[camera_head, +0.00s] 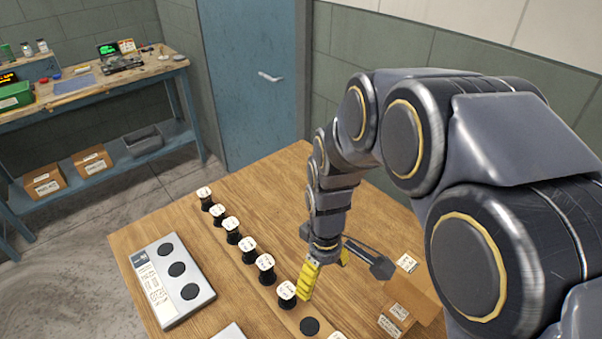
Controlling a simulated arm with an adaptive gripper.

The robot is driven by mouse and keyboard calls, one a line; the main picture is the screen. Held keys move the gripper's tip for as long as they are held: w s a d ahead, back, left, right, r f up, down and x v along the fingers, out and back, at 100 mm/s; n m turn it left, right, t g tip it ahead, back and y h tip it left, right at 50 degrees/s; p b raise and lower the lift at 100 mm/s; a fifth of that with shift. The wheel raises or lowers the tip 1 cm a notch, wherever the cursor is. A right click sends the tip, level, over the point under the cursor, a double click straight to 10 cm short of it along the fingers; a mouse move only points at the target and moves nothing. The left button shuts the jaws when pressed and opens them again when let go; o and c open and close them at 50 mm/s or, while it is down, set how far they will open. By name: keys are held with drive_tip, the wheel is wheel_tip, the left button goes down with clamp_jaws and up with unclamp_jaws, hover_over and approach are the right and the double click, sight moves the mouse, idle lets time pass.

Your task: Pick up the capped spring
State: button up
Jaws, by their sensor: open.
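Several dark pieces with white, printed tops stand upright in a row on the wooden table (150,238). Which of them is the capped spring is not clear; the printing is too small to read. The nearest fully visible white-topped piece (287,293) stands just left of my gripper (326,272). My gripper has yellow fingers and is open, pointing down. One finger is close to the right side of that piece; I cannot tell whether they touch. The other finger is partly hidden. No object shows between the fingers.
A grey panel (193,308) with black discs lies left of the row. A black disc (310,326) lies in front of the row, near another white top (336,336) cut by the frame. Cardboard boxes (424,287) stand right of my gripper. A workbench (110,78) stands far left.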

sight(286, 289)
drive_tip(key=w+a+f+n, duration=0.1)
drive_tip(key=a+f, duration=0.1)
drive_tip(key=f, duration=0.1)
drive_tip(key=w+a+f+n, duration=0.2)
drive_tip(key=f, duration=0.2)
drive_tip(key=w+a+f+n, duration=0.1)
drive_tip(key=a+f, duration=0.2)
drive_tip(key=shift+w+f+n+t, duration=0.15)
drive_tip(key=shift+w+n+t, duration=0.15)
drive_tip(key=shift+w+n, duration=0.1)
wheel_tip(286, 289, down, 2)
drive_tip(key=shift+a+f, duration=0.15)
drive_tip(key=shift+f, duration=0.1)
drive_tip(key=shift+s+f, duration=0.15)
drive_tip(key=shift+f, duration=2.65)
drive_tip(key=c, duration=1.1)
